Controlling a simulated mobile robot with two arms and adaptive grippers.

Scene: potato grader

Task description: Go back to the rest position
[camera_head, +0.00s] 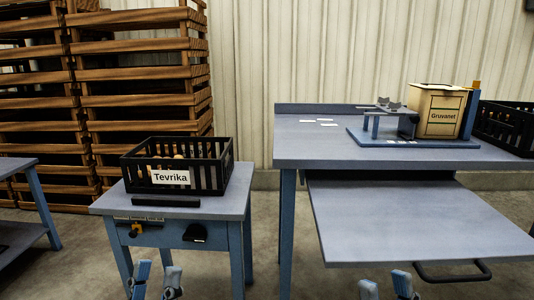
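My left gripper (156,279) shows at the bottom edge, in front of the small table on the left. Its two blue-grey fingertips stand apart with nothing between them. My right gripper (386,285) shows at the bottom edge, below the pull-out shelf of the larger table. Its fingertips are also apart and empty. Only the finger ends of both grippers are in view; the arms are hidden below the frame.
A small table (110,204) bears a black crate labelled Tevrika (212,178). A larger table (310,152) bears a blue-based device (372,139), a Gruvanet box (436,100) and another black crate (500,122). Its bare shelf (410,220) juts forward. Wooden pallets (140,75) stand behind.

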